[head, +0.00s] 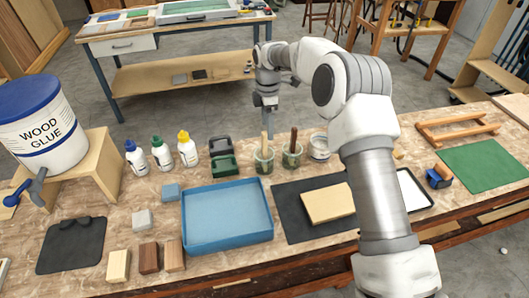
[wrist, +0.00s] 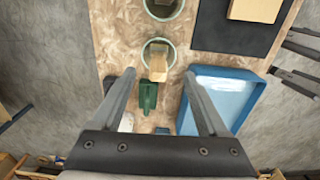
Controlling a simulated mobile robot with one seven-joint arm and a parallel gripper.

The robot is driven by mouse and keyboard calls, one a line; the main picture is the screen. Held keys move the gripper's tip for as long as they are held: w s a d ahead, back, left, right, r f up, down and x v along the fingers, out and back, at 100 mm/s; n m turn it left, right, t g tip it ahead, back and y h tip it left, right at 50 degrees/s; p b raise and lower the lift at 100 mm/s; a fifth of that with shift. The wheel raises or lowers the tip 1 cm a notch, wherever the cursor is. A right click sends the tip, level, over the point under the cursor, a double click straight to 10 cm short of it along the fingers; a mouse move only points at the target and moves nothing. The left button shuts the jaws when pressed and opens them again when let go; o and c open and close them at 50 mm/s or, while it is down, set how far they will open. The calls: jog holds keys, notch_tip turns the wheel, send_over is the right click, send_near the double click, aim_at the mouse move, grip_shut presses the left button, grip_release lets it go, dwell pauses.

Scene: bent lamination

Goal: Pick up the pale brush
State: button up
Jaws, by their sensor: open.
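The pale brush (head: 265,143) stands handle up in a glass jar (head: 263,163) at the middle of the bench. A second jar beside it on the right holds a dark-handled brush (head: 293,140). My gripper (head: 268,131) points down above the jars, close over the pale brush. In the wrist view, the pale brush (wrist: 155,60) shows in its jar (wrist: 166,47), between and slightly beyond the open fingertips of my gripper (wrist: 159,73). Nothing is between the fingers that I can see as held. The lower part of the brush is inside the jar.
A blue tray (head: 184,222) lies in front of the jars. A dark mat (head: 290,205) with a pale board (head: 327,203) lies to the front right. A white-labelled jar (head: 319,147) stands right.

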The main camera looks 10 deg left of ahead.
aim_at(264, 144)
jog(key=shift+s+a+f+p, duration=0.15)
jog(key=shift+f+p, duration=0.1)
jog(key=shift+f, duration=1.2)
jog(key=shift+w+a+f+p, duration=0.1)
jog(key=shift+f+p, duration=0.1)
jog(key=shift+f, duration=1.25)
jog(key=shift+s+a+f+p, duration=0.15)
jog(key=shift+f+p, duration=0.1)
jog(key=shift+f, duration=1.2)
jog(key=shift+w, duration=0.1)
grip_shut()
